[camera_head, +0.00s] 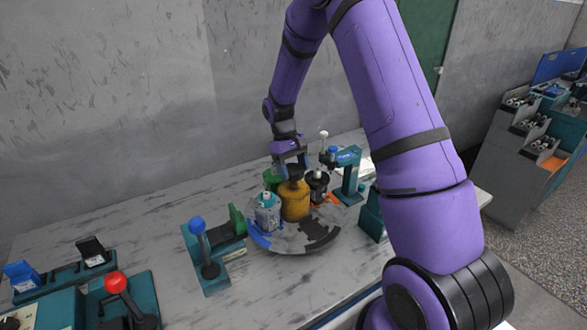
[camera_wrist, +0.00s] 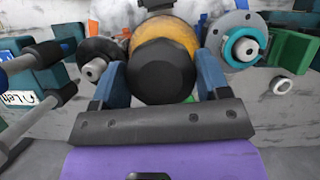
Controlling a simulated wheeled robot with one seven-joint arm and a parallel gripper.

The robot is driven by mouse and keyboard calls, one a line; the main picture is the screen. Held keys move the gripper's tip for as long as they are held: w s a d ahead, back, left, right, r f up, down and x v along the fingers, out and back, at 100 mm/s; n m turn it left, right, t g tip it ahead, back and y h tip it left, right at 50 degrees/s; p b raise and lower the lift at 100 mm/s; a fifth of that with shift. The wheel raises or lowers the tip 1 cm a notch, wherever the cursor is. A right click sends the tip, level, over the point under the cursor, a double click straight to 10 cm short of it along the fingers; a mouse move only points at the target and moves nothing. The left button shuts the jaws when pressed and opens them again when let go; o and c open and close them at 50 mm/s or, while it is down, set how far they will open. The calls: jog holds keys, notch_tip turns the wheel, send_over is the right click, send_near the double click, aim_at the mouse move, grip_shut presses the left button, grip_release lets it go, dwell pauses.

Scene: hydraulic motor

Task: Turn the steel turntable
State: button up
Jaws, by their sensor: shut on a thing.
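The steel turntable (camera_head: 290,241) is a round grey disc with dark and blue patches on its rim, lying on the table. A yellow cylinder (camera_head: 295,203) with a black top stands on it. My gripper (camera_head: 290,168) comes down from above and is shut on the black top of the yellow cylinder. In the wrist view, the blue fingers sit on both sides of the black top (camera_wrist: 161,75), with the yellow body (camera_wrist: 165,30) behind it. A grey and teal part (camera_head: 267,214), a black part (camera_head: 318,184) and a green part (camera_head: 271,180) stand around the cylinder.
A teal stand (camera_head: 349,178) is close behind the turntable on the right. A blue-knobbed lever unit (camera_head: 205,255) stands at its left. A red-knobbed lever (camera_head: 117,286) is at the front left. The marble tabletop (camera_head: 130,215) is bare towards the back left.

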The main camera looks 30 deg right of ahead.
jog(key=shift+m+y, duration=0.3)
jog(key=shift+m, duration=0.4)
dwell(0.3)
jog(key=o, duration=1.3)
jog(key=shift+v, duration=5.45)
